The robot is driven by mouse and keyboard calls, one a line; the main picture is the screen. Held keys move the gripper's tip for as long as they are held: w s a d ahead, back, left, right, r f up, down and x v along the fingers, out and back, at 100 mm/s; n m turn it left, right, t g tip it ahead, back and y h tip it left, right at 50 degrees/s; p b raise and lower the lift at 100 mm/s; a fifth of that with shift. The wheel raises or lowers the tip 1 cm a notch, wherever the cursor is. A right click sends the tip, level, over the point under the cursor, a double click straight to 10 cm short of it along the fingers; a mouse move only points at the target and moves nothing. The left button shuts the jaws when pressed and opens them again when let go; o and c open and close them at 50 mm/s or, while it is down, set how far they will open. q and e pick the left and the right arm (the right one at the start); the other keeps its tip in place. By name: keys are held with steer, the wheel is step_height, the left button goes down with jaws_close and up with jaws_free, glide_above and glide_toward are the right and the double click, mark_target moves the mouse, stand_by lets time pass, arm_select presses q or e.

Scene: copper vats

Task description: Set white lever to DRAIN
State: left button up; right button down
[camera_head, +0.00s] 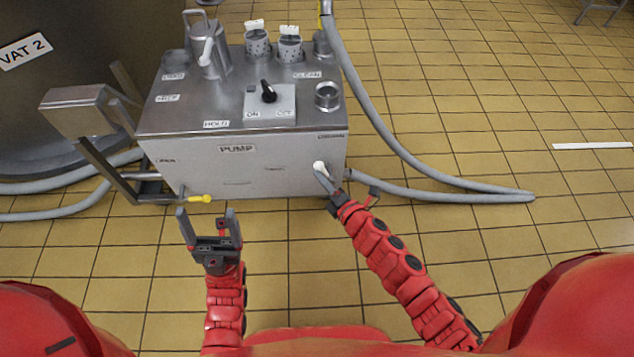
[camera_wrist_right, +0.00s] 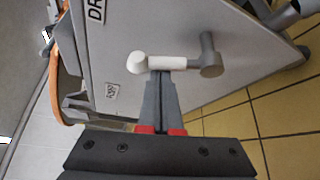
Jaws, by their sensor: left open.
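The white lever (camera_head: 319,166) is on the right part of the front of the grey pump box (camera_head: 236,178). In the right wrist view the lever (camera_wrist_right: 165,63) runs sideways from a grey pivot at its right to a round white knob at its left. A label starting "DR" (camera_wrist_right: 96,11) is at the upper left, partly cut off; a smaller label (camera_wrist_right: 112,92) is at the lower left, hard to read. My right gripper (camera_wrist_right: 161,76) has its fingers together, tips at the lever's underside, seemingly touching it. My left gripper (camera_head: 207,212) is open and empty below a yellow lever.
The yellow lever (camera_head: 201,198) sticks out at the box's lower left. A grey hose (camera_head: 430,193) loops over the floor at the right. A metal bracket (camera_head: 105,155) stands left of the box. The tiled floor at the right is largely clear.

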steer(key=shift+d+r+m+t+y+b, duration=0.15)
steer(key=shift+d+m+t+y+b, duration=0.3)
steer(key=shift+m, duration=0.35)
steer(key=shift+d+r+m+t+y+b, duration=0.15)
steer(key=shift+d+m+t+b, duration=0.1)
steer(key=shift+d+m, duration=0.45)
steer(key=shift+a, duration=0.2)
